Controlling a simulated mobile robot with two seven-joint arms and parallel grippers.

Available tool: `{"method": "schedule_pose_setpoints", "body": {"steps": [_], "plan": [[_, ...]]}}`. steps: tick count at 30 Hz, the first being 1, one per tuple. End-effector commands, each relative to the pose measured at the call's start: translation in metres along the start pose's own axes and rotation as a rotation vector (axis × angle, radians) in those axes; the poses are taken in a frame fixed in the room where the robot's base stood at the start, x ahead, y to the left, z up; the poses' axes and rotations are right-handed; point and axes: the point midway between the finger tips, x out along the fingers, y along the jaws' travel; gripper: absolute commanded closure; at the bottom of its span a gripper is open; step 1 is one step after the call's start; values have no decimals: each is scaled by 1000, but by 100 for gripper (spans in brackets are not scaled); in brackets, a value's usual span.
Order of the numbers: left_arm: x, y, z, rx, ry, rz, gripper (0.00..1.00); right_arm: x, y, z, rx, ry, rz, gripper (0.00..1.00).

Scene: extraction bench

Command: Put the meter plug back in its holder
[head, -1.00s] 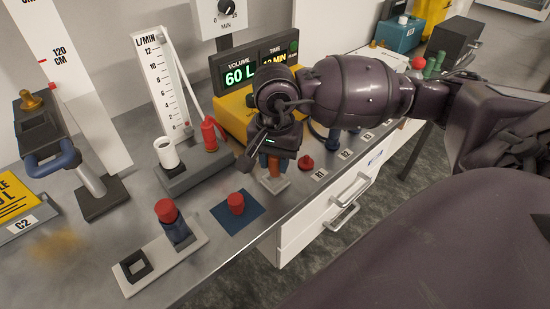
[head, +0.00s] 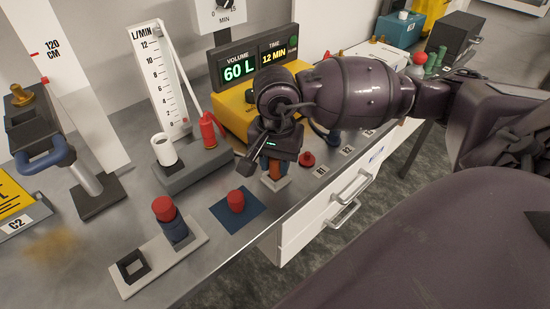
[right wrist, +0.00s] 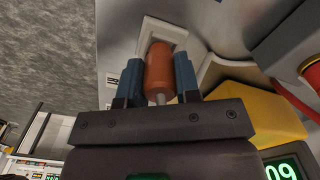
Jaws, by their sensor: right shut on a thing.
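An orange plug (head: 275,170) stands over a small pale square holder (head: 279,184) near the bench's front edge. My right gripper (head: 274,163) is shut on the plug from above. In the right wrist view, the plug (right wrist: 160,72) sits between the two blue fingers (right wrist: 158,82), with a thin pale stem toward the palm. Its far end meets the pale square holder (right wrist: 165,32); I cannot tell how deep it sits. My left gripper is not in view.
A grey-based flow meter (head: 190,168) with a red fitting (head: 208,131) stands left of the gripper. A yellow display unit (head: 232,113) is behind. A red knob (head: 236,201) on a blue mat and a white plate (head: 188,253) lie nearer. A red button (head: 307,160) is close right.

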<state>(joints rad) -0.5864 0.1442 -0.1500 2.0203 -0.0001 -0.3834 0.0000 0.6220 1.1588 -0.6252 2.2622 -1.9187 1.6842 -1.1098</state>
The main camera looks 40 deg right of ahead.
Motion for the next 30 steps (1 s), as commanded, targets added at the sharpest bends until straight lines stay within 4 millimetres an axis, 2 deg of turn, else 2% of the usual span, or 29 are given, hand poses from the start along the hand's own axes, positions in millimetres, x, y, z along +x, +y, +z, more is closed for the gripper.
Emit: {"method": "schedule_pose_setpoints", "body": {"steps": [11,12,17,30], "plan": [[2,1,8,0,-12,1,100,8,0,0,0,-1,1,100],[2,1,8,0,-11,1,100,8,0,0,0,-1,1,65],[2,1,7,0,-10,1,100,7,0,0,0,-1,0,41],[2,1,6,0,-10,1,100,7,0,0,0,-1,0,40]]}}
